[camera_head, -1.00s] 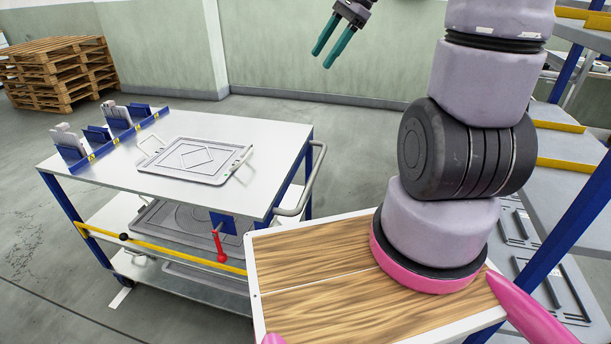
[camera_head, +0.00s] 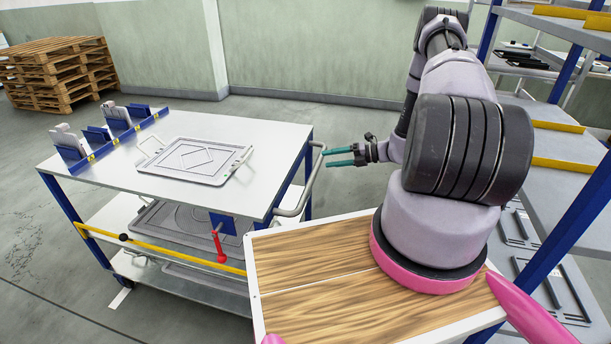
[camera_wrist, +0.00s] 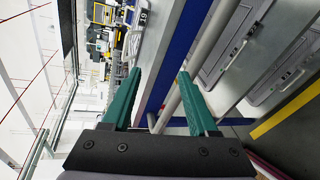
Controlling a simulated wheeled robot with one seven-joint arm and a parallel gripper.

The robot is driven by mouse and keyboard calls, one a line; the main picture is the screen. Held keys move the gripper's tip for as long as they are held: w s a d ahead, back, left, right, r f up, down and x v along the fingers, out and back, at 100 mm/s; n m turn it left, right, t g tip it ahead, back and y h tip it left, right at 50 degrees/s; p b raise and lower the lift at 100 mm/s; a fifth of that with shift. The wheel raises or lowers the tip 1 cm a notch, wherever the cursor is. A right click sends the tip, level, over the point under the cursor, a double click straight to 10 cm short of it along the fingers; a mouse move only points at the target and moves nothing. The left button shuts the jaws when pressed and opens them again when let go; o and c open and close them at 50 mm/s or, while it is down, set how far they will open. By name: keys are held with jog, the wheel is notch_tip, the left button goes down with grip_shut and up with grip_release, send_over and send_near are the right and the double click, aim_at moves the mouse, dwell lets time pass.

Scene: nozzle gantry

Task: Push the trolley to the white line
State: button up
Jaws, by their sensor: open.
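The trolley (camera_head: 262,195) stands left of my base in the head view, with a white top, blue posts and a grey tubular handle (camera_head: 316,172) on its right end. My gripper (camera_head: 327,157), with teal fingers, is open and empty just right of the handle, fingers pointing at it. In the wrist view, the open fingers (camera_wrist: 160,73) face the trolley's blue frame (camera_wrist: 168,68) and the grey handle bar (camera_wrist: 204,48); I cannot tell whether they touch. A short white mark (camera_head: 120,298) shows on the floor by the trolley's lower left corner, partly hidden.
A tray (camera_head: 196,160) and blue holders with grey parts (camera_head: 70,142) sit on the trolley top. A red lever (camera_head: 218,243) hangs at its side. Pallets (camera_head: 60,72) stand far left. A blue-framed shelf rack (camera_head: 580,195) stands close on the right. The floor left of the trolley is clear.

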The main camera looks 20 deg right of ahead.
notch_tip(320, 180, down, 6)
jog(key=s+m+t, duration=0.1)
jog(key=m+t, duration=0.1)
jog(key=m, duration=0.2)
jog(key=x, duration=1)
jog(key=shift+f, duration=0.25)
grip_shut()
dwell(0.7)
